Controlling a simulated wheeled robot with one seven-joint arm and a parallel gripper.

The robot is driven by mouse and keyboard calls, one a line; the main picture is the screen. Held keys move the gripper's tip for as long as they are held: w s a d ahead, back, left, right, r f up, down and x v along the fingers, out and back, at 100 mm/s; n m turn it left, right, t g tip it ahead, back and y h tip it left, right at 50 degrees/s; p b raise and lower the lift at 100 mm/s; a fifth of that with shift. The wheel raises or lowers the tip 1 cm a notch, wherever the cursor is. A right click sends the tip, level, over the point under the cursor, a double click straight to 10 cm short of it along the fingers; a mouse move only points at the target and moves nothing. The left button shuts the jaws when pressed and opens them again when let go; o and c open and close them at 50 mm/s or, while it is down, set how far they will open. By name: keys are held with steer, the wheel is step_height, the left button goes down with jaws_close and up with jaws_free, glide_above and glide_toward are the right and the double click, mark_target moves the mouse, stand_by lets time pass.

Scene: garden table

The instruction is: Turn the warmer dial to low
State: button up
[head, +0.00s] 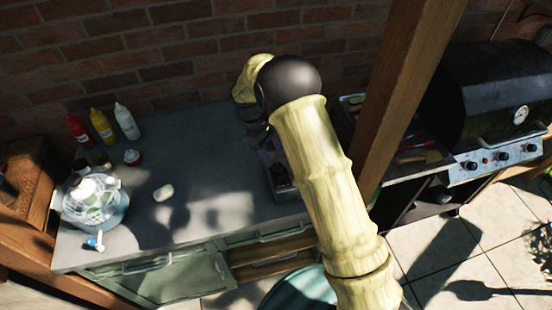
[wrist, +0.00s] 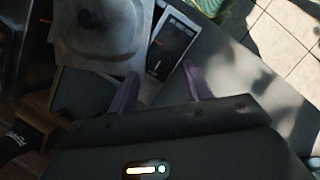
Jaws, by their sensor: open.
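In the wrist view a grey appliance with a rounded top (wrist: 98,28), which may be the warmer, is at the upper left. Beside it is a pale-framed panel with a dark face (wrist: 172,48) and small markings. A dial cannot be made out clearly on it. My gripper (wrist: 160,72) is open, its two purple fingers apart, with nothing seen between them. The fingertips point toward the panel's lower edge; whether they touch it I cannot tell. In the head view my arm hides the gripper and most of a dark box (head: 277,178) on the counter.
Sauce bottles (head: 102,126) stand at the back left, near a domed wire cover (head: 92,198). A wooden post (head: 405,85) and a black grill (head: 495,95) with knobs stand right.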

mark_target(278, 165)
steer(key=shift+p+x, duration=0.4)
steer(key=shift+x, duration=1.7)
steer(key=c, duration=1)
steer(key=shift+o, duration=0.2)
steer(key=shift+m, duration=0.5)
steer(key=m, duration=0.2)
steer(key=m+g+y+b, duration=0.1)
steer(key=m, duration=0.1)
steer(key=shift+w+d+y, duration=0.1)
steer(key=shift+w+y, duration=0.1)
steer(key=shift+y, duration=0.1)
steer(key=m+y, duration=0.1)
steer(key=m, duration=0.2)
steer(key=m+g+y, duration=0.1)
steer(key=m, duration=0.2)
steer(key=shift+d+r+m+b, duration=0.1)
steer(key=shift+d+m+b, duration=0.05)
steer(key=shift+m+b, duration=0.2)
